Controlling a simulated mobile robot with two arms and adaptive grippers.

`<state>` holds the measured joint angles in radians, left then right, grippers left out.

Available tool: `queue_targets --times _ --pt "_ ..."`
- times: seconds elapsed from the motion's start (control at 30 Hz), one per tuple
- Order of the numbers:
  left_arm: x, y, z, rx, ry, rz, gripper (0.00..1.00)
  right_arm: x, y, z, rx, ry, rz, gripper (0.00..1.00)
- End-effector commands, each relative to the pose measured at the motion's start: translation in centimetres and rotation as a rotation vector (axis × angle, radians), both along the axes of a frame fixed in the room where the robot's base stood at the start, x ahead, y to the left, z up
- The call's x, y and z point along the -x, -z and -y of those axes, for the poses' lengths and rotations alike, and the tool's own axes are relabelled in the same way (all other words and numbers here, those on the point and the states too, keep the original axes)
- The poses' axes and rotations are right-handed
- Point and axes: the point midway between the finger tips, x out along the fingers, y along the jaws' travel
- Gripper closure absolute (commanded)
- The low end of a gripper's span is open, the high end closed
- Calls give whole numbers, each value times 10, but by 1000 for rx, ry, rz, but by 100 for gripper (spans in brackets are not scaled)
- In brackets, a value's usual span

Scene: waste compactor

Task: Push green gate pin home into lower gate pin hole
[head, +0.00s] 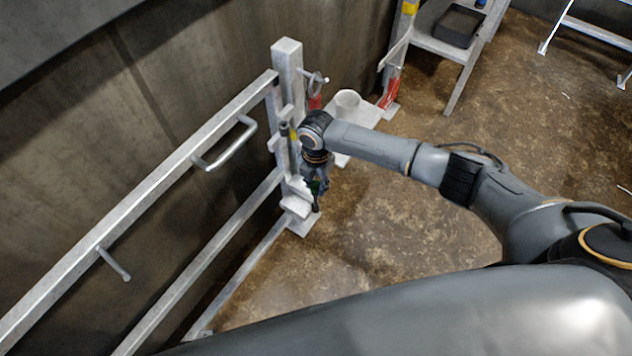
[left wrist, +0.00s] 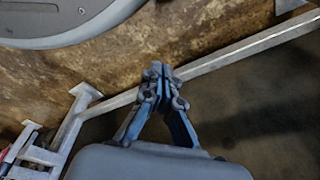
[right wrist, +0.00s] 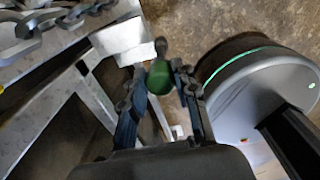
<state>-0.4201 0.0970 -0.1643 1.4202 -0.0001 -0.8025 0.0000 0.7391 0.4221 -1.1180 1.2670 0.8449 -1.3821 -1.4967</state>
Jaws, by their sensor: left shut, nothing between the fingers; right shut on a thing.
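The green gate pin (right wrist: 160,78) sits between the fingers of my right gripper (right wrist: 159,72) in the right wrist view, its dark rounded end pointing away from the wrist. In the head view my right gripper (head: 317,188) is low beside the pale gate post (head: 288,90), and only a little green shows there. The lower gate pin hole is not visible, so I cannot tell how the pin stands to it. My left gripper (left wrist: 160,78) is shut and empty, in front of a pale rail in the left wrist view.
The pale gate frame (head: 150,190) runs along the dark wall on the left, with a handle (head: 228,145) on it. A chain (right wrist: 40,22) shows in the right wrist view. Brown floor right of the post is open.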

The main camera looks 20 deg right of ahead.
Motion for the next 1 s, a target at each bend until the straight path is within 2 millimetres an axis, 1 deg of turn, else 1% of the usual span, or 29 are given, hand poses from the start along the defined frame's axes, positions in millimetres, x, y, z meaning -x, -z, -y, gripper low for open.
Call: queue_targets --times 0.37,1.0 --pt "-7 -6 0 -1 1 6 100 0 4 0 -1 0 1 100" --pt "-13 -16 2 1 -1 12 100 0 10 0 -1 0 1 100"
